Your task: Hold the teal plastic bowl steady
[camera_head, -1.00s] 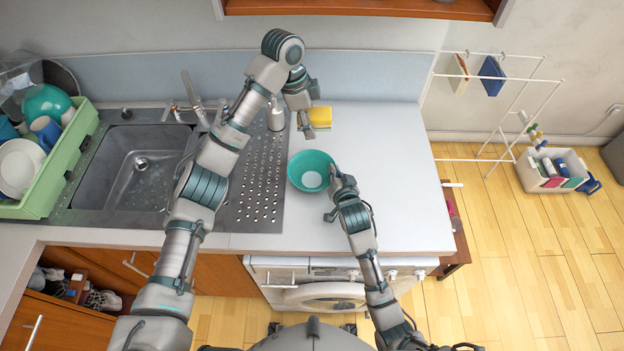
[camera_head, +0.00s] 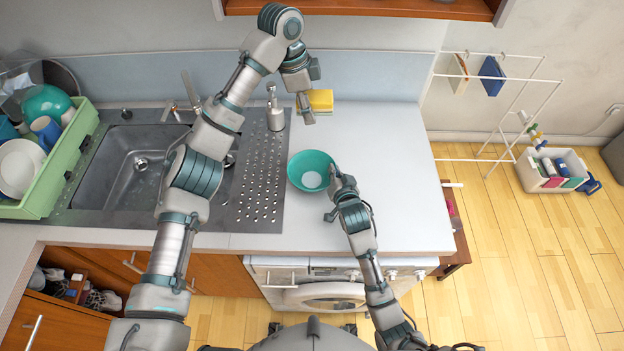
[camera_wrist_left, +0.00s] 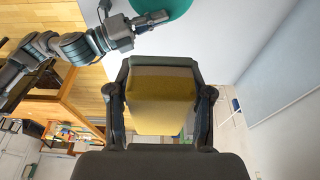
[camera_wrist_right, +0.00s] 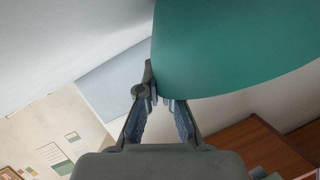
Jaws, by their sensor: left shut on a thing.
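The teal plastic bowl (camera_head: 309,165) stands upright on the white counter, right of the sink's drainboard. My right gripper (camera_head: 335,189) is at its right rim. In the right wrist view the fingers (camera_wrist_right: 162,100) are close together at the edge of the bowl (camera_wrist_right: 235,50), with the rim seemingly between them; one fingertip is partly hidden by the bowl. My left gripper (camera_head: 306,108) is behind the bowl, near the back wall, shut on a yellow sponge (camera_head: 321,100). The sponge (camera_wrist_left: 160,100) fills the space between its fingers in the left wrist view.
A soap dispenser (camera_head: 275,115) stands left of the sponge. The sink (camera_head: 140,165) is to the left, partly behind my left arm, with a green dish rack (camera_head: 70,160) beyond it. The counter right of the bowl (camera_head: 400,170) is clear.

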